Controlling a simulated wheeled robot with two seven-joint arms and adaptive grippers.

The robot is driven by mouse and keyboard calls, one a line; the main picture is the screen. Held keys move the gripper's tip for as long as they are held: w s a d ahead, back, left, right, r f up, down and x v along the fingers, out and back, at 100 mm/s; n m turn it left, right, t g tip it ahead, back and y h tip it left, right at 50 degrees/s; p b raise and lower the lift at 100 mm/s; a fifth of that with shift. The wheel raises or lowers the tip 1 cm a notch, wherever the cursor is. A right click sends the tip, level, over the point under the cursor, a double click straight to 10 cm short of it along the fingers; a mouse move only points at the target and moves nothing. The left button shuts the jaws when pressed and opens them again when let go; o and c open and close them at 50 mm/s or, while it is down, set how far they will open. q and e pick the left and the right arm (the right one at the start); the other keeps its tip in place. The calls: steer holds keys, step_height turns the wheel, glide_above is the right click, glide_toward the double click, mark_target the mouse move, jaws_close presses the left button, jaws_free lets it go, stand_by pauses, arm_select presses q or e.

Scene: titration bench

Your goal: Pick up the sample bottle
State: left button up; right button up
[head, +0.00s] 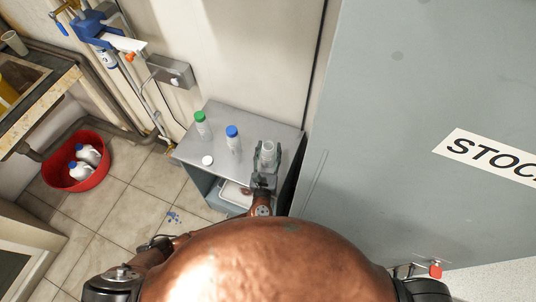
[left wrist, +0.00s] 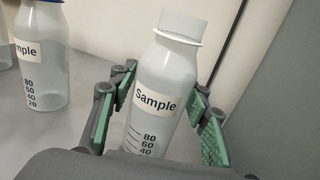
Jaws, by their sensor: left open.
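The open, uncapped sample bottle (left wrist: 162,95) stands upright in the left wrist view, clear plastic with a "Sample" label. In the head view the bottle (head: 267,148) is at the right end of the grey cabinet top. My left gripper (left wrist: 165,105) is open, with its green-padded fingers on either side of the bottle; in the head view the gripper (head: 266,158) reaches it from the front. A gap shows between the right finger and the bottle; I cannot tell whether the left one touches. My right gripper is not in view.
On the cabinet top (head: 222,118) stand a blue-capped bottle (head: 233,141) and a green-capped bottle (head: 201,125). A loose white cap (head: 207,160) lies near its front edge. A large grey cabinet (head: 400,130) closes off the right. A red basin (head: 76,181) with white bottles stands on the floor.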

arm_select(q)
steer(key=w, duration=0.3)
steer(key=shift+w+d, duration=0.2)
jaws_close()
stand_by(0.3)
